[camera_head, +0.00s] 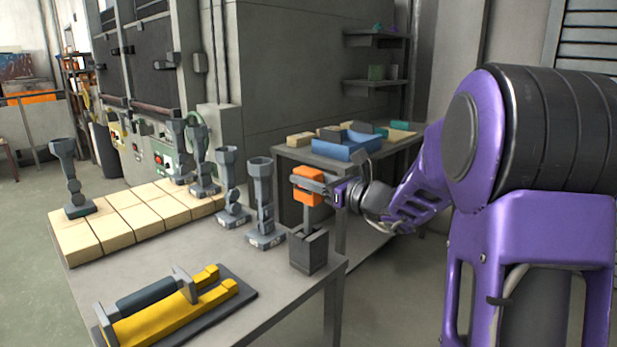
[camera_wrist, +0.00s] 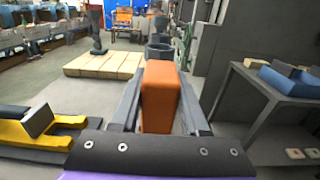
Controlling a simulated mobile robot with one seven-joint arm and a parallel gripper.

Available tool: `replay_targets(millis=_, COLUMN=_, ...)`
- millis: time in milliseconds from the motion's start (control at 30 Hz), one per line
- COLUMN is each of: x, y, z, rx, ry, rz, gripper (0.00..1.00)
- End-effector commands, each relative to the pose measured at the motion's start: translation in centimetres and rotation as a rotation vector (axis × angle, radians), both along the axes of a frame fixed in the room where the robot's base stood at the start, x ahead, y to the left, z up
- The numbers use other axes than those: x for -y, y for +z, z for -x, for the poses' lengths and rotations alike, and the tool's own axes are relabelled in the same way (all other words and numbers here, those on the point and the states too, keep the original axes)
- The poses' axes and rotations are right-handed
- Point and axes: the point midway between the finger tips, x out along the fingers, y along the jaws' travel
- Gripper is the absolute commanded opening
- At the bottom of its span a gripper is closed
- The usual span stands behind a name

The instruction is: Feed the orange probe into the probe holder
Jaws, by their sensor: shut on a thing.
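The orange probe (camera_head: 308,197) is a block-like orange handle with a thin grey shaft below it. My gripper (camera_head: 310,184) is shut on the orange handle from the right, and the probe hangs upright. In the wrist view the handle (camera_wrist: 160,95) stands between the two grey fingers. The probe holder (camera_head: 308,252) is a dark grey open-topped box at the table's right corner. The probe is right above it, and its shaft reaches down to the holder's rim. I cannot tell whether the tip is inside the opening. The holder is hidden in the wrist view.
Several grey funnel-topped stands, one (camera_head: 263,200) close left of the holder, stand on the table (camera_head: 225,262) and pale blocks (camera_head: 135,218). A yellow tool on a dark base (camera_head: 172,312) lies in front. A side table with a blue tray (camera_head: 347,147) stands behind.

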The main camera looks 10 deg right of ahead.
Motion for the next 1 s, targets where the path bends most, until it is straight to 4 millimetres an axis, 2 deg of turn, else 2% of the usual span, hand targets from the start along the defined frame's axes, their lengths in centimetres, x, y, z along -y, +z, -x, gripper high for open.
replay_targets(millis=100, x=0.0, y=-1.0, z=0.0, rx=0.001, ry=0.0, rz=-0.001, gripper=0.0)
replay_targets(millis=1000, x=0.0, y=-5.7, z=0.0, rx=-0.001, ry=0.0, rz=-0.002, gripper=0.0)
